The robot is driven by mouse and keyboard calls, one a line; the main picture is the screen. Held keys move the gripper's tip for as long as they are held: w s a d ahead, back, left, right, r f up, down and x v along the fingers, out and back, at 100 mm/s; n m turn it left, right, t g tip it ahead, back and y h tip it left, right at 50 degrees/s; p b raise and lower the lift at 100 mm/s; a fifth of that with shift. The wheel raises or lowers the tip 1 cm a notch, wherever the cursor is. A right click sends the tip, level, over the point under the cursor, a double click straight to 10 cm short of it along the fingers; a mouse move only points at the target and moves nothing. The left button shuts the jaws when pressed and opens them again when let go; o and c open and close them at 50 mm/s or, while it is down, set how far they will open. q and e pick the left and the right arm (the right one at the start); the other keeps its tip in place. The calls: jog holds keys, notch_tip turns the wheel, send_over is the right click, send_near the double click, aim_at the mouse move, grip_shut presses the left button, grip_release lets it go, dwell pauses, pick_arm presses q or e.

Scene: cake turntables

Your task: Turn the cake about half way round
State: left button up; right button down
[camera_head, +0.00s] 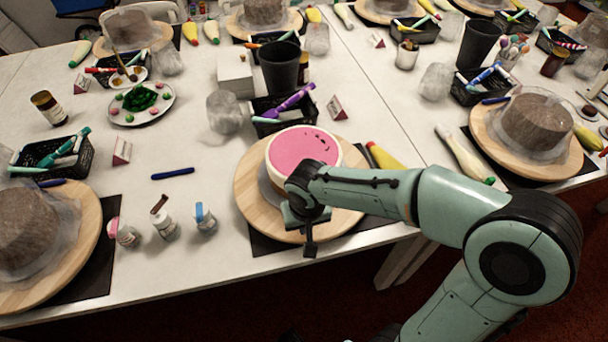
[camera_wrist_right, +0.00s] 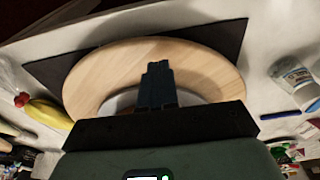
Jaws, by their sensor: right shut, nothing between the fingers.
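The pink-topped cake (camera_head: 300,148) sits on a round wooden turntable (camera_head: 249,196) near the front edge of the table. My right arm reaches in from the right, and my right gripper (camera_head: 310,246) is at the turntable's near edge, in front of the cake. In the right wrist view the shut fingers (camera_wrist_right: 158,70) show over the wooden disc (camera_wrist_right: 215,70), with nothing between them. I cannot tell whether they touch the disc. The arm hides part of the cake's near side and of the turntable. My left gripper is in neither view.
Small bottles (camera_head: 165,226) stand left of the turntable, with a blue pen (camera_head: 173,173) behind them. A black basket (camera_head: 284,112) and a black cup (camera_head: 279,68) stand behind the cake. A yellow piping bag (camera_head: 384,157) lies to its right. Wrapped cakes on turntables stand at both sides.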

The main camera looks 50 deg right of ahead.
jog(key=shift+r, duration=0.15)
notch_tip(320, 180, up, 6)
jog(key=p, duration=0.4)
jog(key=shift+p, duration=0.4)
jog(key=shift+w, duration=0.1)
